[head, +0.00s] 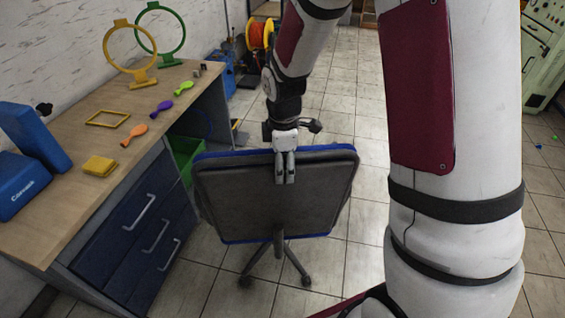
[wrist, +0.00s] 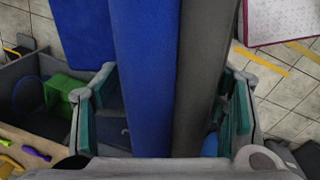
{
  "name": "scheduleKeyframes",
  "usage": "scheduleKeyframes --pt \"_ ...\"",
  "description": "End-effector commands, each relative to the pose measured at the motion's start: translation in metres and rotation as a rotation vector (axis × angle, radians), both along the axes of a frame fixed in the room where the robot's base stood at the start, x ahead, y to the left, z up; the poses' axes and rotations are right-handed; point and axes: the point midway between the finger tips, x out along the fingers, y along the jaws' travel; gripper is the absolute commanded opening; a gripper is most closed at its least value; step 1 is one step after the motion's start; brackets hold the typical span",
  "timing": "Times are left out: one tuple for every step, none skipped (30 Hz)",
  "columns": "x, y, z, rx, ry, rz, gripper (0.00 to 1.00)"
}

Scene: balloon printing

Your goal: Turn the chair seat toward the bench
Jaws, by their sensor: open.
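The chair stands on the floor right of the bench, its dark grey backrest shell (head: 245,200) facing me with blue cushion edges. The seat is mostly hidden behind it in the head view. In the wrist view the backrest's blue cushion (wrist: 145,70) and grey shell (wrist: 205,70) run between my fingers. My gripper (head: 285,180) is open at the top edge of the backrest, pointing down; in the wrist view its fingers (wrist: 163,110) straddle the backrest, with contact unclear. The wood-topped bench (head: 70,215) with dark blue drawers stands at the left.
Tiled floor (head: 360,120) beyond the chair is mostly clear.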

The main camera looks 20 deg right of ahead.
Motion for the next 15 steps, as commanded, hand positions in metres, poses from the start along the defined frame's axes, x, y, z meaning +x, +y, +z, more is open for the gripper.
scheduleKeyframes --pt "0.0001 -0.0001 -0.0027 0.0 0.0 0.0 0.66" --pt "0.0002 -0.0003 -0.0036 0.0 0.0 0.0 0.66" --pt "0.0003 -0.0004 -0.0045 -0.001 0.0 0.0 0.66" --pt "0.0003 -0.0004 -0.005 -0.001 0.0 0.0 0.66" --pt "0.0003 -0.0005 -0.0052 -0.001 0.0 -0.001 0.66" --pt "0.0003 -0.0005 -0.0053 -0.001 0.0 -0.001 0.66" --pt "0.0004 -0.0005 -0.0052 -0.001 0.0 -0.001 0.66" --pt "0.0004 -0.0005 -0.0052 -0.001 0.0 -0.001 0.66" --pt "0.0004 -0.0005 -0.0051 0.0 0.0 -0.001 0.66" --pt "0.0004 -0.0005 -0.0051 0.0 0.0 -0.001 0.66" --pt "0.0004 -0.0004 -0.005 0.0 0.0 -0.001 0.66" --pt "0.0004 -0.0004 -0.005 0.0 0.0 -0.001 0.57" --pt "0.0004 -0.0004 -0.005 0.0 0.0 -0.001 0.5" --pt "0.0004 -0.0004 -0.0049 0.0 0.0 -0.001 0.43" --pt "0.0005 -0.0005 -0.0049 0.0 0.0 -0.001 0.34"
